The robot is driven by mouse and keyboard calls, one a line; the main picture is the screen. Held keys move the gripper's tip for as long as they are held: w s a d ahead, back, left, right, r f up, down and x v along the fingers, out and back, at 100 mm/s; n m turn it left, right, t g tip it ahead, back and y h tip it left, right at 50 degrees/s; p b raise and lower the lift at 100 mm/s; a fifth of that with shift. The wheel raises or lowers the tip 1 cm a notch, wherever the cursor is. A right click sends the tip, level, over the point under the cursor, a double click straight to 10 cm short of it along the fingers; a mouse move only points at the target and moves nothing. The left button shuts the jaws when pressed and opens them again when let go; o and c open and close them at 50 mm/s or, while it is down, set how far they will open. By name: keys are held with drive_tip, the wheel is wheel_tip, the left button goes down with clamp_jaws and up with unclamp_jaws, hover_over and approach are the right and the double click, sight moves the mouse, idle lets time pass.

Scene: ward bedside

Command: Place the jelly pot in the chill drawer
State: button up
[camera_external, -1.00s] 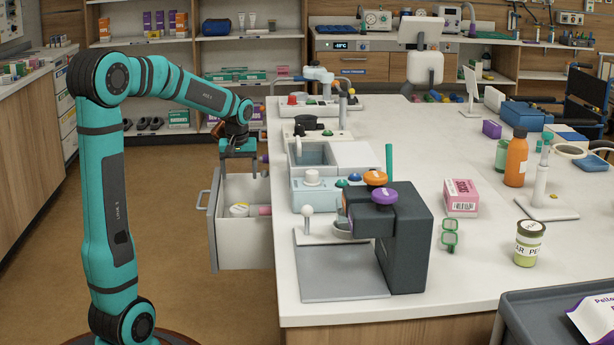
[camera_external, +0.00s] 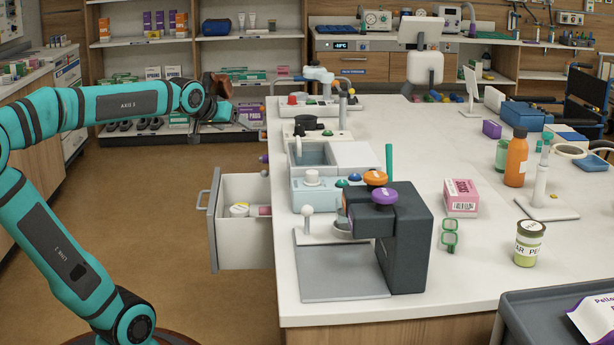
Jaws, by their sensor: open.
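The open drawer (camera_external: 241,247) sticks out from the left side of the white counter. A small round pot with a white and yellow top (camera_external: 239,210) sits inside it, towards the front; it looks like the jelly pot, but I cannot read its label. A pink thing (camera_external: 264,210) lies to its right in the drawer. My gripper (camera_external: 217,108) is open, above and behind the drawer and well clear of the pot. Its fingers are mostly hidden by my wrist, and I see nothing held in it.
A grey press-like device (camera_external: 405,245) stands at the counter's near left edge. A green jar (camera_external: 528,243), a pink box (camera_external: 460,197) and an orange bottle (camera_external: 516,160) stand further right. Shelves are behind my gripper. The floor left of the drawer is clear.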

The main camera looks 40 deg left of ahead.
drive_tip(key=s+d+r+m+t, duration=0.1)
drive_tip(key=s+d+r+t, duration=0.1)
drive_tip(key=s, duration=0.4)
drive_tip(key=s+d+r+m+t+h, duration=0.1)
drive_tip(key=s+d+r+m+t, duration=0.1)
drive_tip(key=s+r+t, duration=0.2)
drive_tip(key=s+r, duration=0.3)
drive_tip(key=shift+s+d+r, duration=0.15)
drive_tip(key=shift+s+r, duration=0.15)
drive_tip(key=o, duration=0.6)
drive_tip(key=shift+c, duration=0.2)
wheel_tip(320, 180, up, 5)
drive_tip(key=w+a+f+n+g+h, duration=0.2)
drive_tip(key=w+a+f+n+g, duration=0.2)
drive_tip(key=w+a+n, duration=0.4)
drive_tip(key=w+a+f+n+g+h, duration=0.35)
drive_tip(key=a+n, duration=0.35)
drive_tip(key=n, duration=0.3)
drive_tip(key=s+a+r+n+t+h, duration=0.2)
drive_tip(key=s+a+r+n+h, duration=0.15)
drive_tip(key=a, duration=0.65)
drive_tip(key=s+a+r+n+t+h, duration=0.15)
drive_tip(key=a+r+n+h, duration=0.3)
drive_tip(key=a, duration=0.55)
wheel_tip(320, 180, down, 48)
drive_tip(key=x, duration=0.9)
drive_tip(key=shift+d+n, duration=0.25)
drive_tip(key=shift+n, duration=0.05)
